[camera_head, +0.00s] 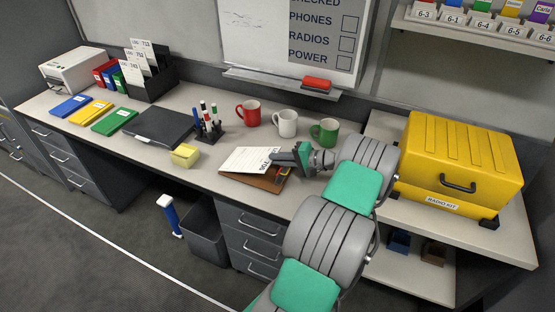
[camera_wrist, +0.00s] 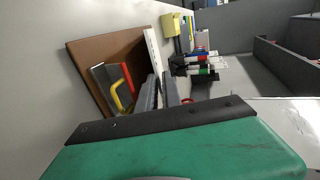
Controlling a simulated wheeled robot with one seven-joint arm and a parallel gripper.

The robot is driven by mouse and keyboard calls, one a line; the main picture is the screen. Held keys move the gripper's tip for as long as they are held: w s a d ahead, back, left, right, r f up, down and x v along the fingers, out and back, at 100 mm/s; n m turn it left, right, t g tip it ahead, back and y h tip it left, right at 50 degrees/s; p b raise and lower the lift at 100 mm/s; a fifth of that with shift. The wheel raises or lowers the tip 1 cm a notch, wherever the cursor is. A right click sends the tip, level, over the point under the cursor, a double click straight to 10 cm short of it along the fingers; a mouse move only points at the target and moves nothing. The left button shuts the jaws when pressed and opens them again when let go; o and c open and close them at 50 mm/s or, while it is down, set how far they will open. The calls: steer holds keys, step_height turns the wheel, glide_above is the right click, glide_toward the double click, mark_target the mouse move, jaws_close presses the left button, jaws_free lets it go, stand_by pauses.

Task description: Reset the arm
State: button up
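My gripper (camera_head: 287,157) is over the right end of a brown clipboard (camera_head: 262,183) on the long desk. The clipboard also shows in the wrist view (camera_wrist: 88,50), with a white paper (camera_wrist: 153,48) edge-on beside the fingers. A grey metal piece with yellow and red loops (camera_wrist: 121,92) lies at the clipboard, left of the fingers. In the head view the gripper partly hides it. Whether the gripper touches anything I cannot tell.
Red (camera_head: 248,113), white (camera_head: 286,123) and green (camera_head: 325,131) mugs stand behind the gripper. A yellow radio case (camera_head: 455,160) stands right of my arm.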

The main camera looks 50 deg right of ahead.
steer(key=o, duration=0.4)
